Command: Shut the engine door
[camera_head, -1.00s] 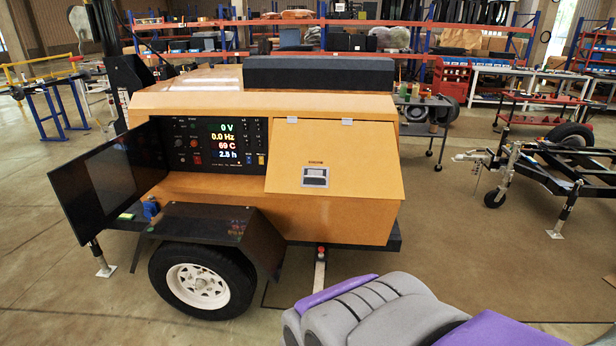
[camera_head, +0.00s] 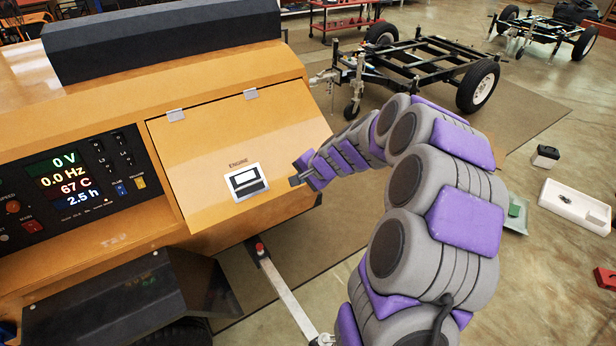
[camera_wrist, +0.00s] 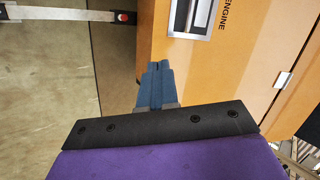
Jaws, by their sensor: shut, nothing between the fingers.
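The engine door (camera_head: 205,180) is an orange panel on the side of the light tower, hung from two hinges along its top edge. It appears to stand slightly out from the body at its lower edge. It bears an "ENGINE" label and a silver latch (camera_head: 247,181), which also shows in the wrist view (camera_wrist: 190,18). My gripper (camera_head: 297,180) is just right of the latch, near the door's lower right part. In the wrist view the blue fingers (camera_wrist: 157,68) are together and empty, over the door's lower edge. I cannot tell whether they touch it.
A lit control panel (camera_head: 70,185) is left of the door. A black fender (camera_head: 120,305) and a bar with a red knob (camera_head: 280,290) stick out below. A black trailer frame (camera_head: 425,65) stands behind. A white tray (camera_head: 575,203) lies on the floor at right.

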